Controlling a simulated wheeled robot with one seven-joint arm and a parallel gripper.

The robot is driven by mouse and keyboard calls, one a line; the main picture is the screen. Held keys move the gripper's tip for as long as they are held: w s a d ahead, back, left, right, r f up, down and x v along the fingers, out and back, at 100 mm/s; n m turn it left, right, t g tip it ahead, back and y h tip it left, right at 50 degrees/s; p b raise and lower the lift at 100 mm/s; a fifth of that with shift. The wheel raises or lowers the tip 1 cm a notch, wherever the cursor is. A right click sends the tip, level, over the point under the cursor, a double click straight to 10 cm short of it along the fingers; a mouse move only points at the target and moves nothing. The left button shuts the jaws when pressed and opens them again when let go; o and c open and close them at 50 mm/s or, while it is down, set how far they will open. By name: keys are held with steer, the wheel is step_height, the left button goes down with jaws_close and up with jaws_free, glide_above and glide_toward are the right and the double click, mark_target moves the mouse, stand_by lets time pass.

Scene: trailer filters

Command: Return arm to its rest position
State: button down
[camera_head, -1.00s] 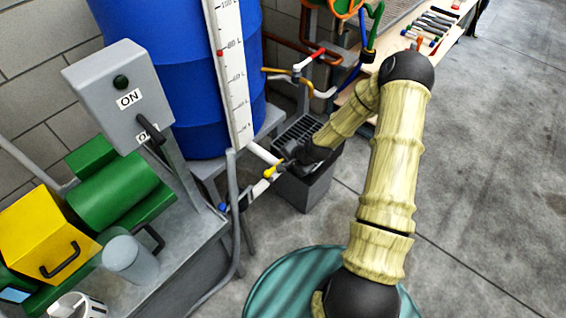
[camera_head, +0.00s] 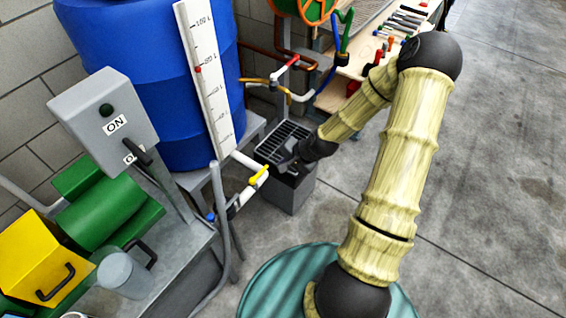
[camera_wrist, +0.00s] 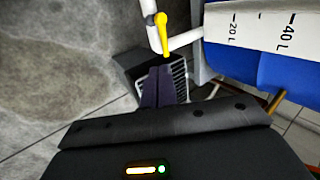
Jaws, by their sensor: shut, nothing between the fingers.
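My gripper (camera_head: 284,163) is at the end of my wood-coloured arm, in the middle of the head view, over the grated grey bin beside the blue tank. It is a little right of the yellow valve handle (camera_head: 259,174) and apart from it. In the wrist view my gripper's fingers (camera_wrist: 159,72) are together with nothing between them. The yellow handle (camera_wrist: 162,36) lies just beyond the fingertips in that view, on a white pipe.
The blue tank (camera_head: 150,90) with a litre scale stands left of my gripper. The grated bin (camera_head: 290,195) is beneath it. A grey switch box (camera_head: 85,95) marked ON is at left. A workbench (camera_head: 345,95) with tools stands behind. Open floor (camera_head: 490,200) lies to the right.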

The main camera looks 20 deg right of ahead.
steer(key=shift+d, duration=0.1)
steer(key=s+a+r+n+g+h, duration=0.35)
steer(key=s+r+n, duration=0.65)
steer(key=s+r, duration=0.7)
step_height(320, 180, up, 23)
steer(key=w+p, duration=0.2)
steer(key=p, duration=2)
steer(key=shift+t+h, duration=0.35)
